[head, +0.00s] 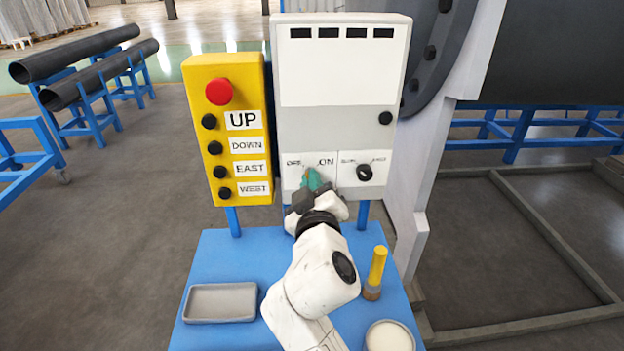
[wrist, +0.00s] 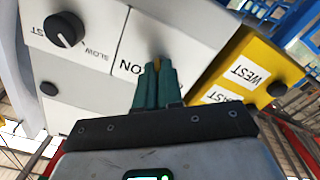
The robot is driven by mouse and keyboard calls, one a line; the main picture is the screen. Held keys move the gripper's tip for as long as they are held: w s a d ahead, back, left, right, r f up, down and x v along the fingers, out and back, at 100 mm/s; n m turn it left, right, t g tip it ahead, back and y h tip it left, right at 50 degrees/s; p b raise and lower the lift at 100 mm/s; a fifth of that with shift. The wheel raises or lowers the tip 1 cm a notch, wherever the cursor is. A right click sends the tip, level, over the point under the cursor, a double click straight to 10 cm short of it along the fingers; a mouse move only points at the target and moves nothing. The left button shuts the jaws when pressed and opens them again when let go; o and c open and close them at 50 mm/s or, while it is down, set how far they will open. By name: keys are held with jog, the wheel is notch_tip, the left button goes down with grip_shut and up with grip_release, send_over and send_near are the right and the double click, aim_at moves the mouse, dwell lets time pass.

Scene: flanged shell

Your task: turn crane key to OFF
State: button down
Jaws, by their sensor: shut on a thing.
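The grey control box (head: 343,120) stands upright at the back of the blue table. A white plate low on its front carries the OFF and ON labels (head: 327,161); ON is also readable, upside down, in the wrist view (wrist: 130,67). My gripper (head: 311,177) reaches this plate with its teal fingers, just below and between the two labels. In the wrist view the fingers (wrist: 157,72) are closed together on the crane key (wrist: 157,63), of which only a small yellowish bit shows between the tips. The fingers hide the rest, so I cannot tell which way it points.
A black SLOW knob (head: 364,172) sits right of the key plate. A yellow button box (head: 228,130) with a red button stands close on the left. On the table are a grey tray (head: 220,317), a yellow-handled tool (head: 377,268) and a round dish (head: 390,347).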

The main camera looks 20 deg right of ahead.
jog(key=shift+n, duration=0.7)
jog(key=c, duration=1.3)
grip_release()
jog(key=shift+s, duration=0.1)
jog(key=b+v, duration=0.1)
jog(key=v, duration=0.9)
jog(key=shift+s+a, duration=0.15)
jog(key=shift+s, duration=0.2)
